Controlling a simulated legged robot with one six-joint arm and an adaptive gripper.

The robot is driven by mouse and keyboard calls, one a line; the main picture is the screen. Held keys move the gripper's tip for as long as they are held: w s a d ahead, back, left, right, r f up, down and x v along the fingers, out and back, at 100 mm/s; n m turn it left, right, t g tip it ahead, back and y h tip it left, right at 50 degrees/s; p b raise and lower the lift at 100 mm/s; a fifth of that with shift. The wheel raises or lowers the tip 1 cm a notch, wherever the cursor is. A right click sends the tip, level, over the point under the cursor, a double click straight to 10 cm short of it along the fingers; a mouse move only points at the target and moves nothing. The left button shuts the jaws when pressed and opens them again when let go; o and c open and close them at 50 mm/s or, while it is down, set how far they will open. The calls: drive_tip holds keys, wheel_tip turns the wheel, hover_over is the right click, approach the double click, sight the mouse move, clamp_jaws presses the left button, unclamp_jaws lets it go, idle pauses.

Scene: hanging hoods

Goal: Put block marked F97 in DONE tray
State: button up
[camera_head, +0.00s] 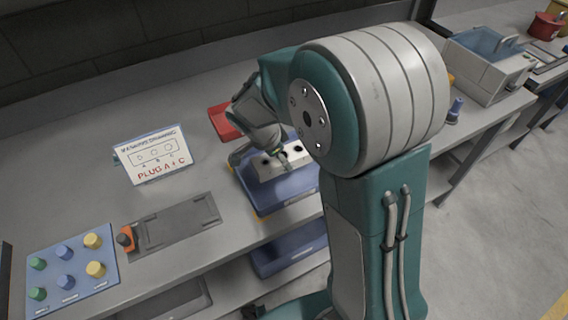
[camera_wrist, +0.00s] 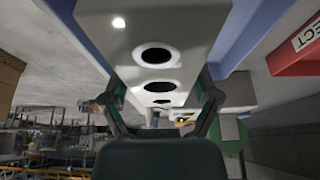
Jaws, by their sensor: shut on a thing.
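My gripper (camera_head: 262,150) is shut on a pale block (camera_head: 268,172) with a row of dark round holes. In the wrist view the block (camera_wrist: 152,28) lies between both fingers of my gripper (camera_wrist: 160,95), its holed face towards the camera. No F97 mark is readable. In the head view the block is at a blue tray (camera_head: 298,190); I cannot tell whether it touches the tray floor. The tray's label is not readable, so I cannot tell if it is the DONE tray. My arm hides part of this area.
A red tray (camera_head: 219,118) stands behind; its label (camera_wrist: 305,38) ends in "ECT". A sign (camera_head: 155,158) reads "PLUG A + C". A grey fixture (camera_head: 178,225), an orange-based knob (camera_head: 125,238) and a blue board of coloured plugs (camera_head: 75,265) are left. Another blue bin (camera_head: 285,250) sits below.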

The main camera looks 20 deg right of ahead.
sight(281, 165)
drive_tip(key=shift+w+d+f, duration=0.1)
drive_tip(key=shift+w+f, duration=0.25)
drive_tip(key=shift+f, duration=0.1)
drive_tip(key=shift+w+a+f, duration=0.25)
drive_tip(key=shift+f, duration=0.15)
drive_tip(key=f, duration=0.3)
drive_tip(key=shift+w+d+f, duration=0.15)
drive_tip(key=shift+d, duration=0.3)
drive_tip(key=shift+f, duration=0.15)
drive_tip(key=o, duration=1.1)
drive_tip(key=shift+a, duration=0.15)
drive_tip(key=shift+o, duration=0.2)
drive_tip(key=shift+a, duration=0.15)
